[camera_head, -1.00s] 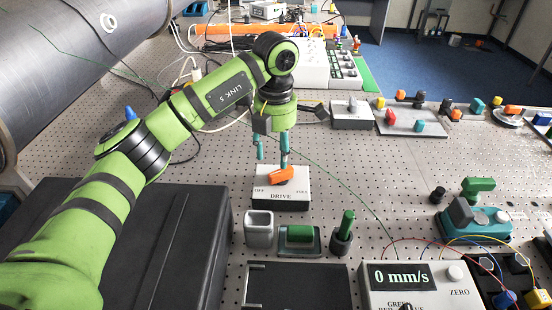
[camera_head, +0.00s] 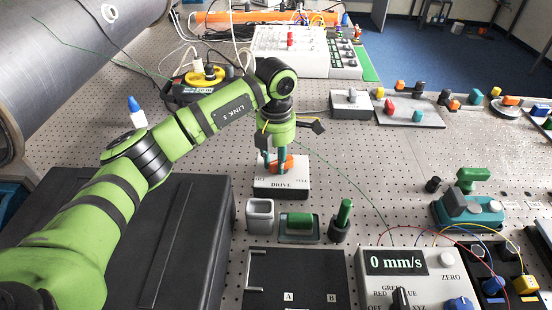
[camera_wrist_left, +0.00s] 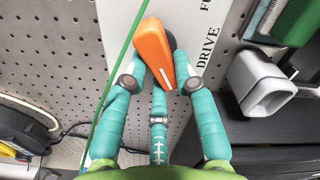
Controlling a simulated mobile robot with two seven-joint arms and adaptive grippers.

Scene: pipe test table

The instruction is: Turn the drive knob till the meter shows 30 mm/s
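The drive knob (camera_head: 288,161) is an orange lever on the white DRIVE box (camera_head: 281,188), marked OFF at its left end. In the left wrist view the knob (camera_wrist_left: 153,46) lies tilted, with a pale line on its near end. My left gripper (camera_head: 274,166) is down at the knob. In the wrist view the teal fingers of the gripper (camera_wrist_left: 164,78) stand apart on both sides of the knob, with a third finger at its near end. Firm contact cannot be made out. The meter (camera_head: 397,262) reads 0 mm/s. My right gripper is not in view.
A grey square cup (camera_head: 260,214), a green block in a tray (camera_head: 298,222) and a green peg in a dark holder (camera_head: 341,222) stand just in front of the DRIVE box. A black case (camera_head: 150,235) lies below my left arm.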

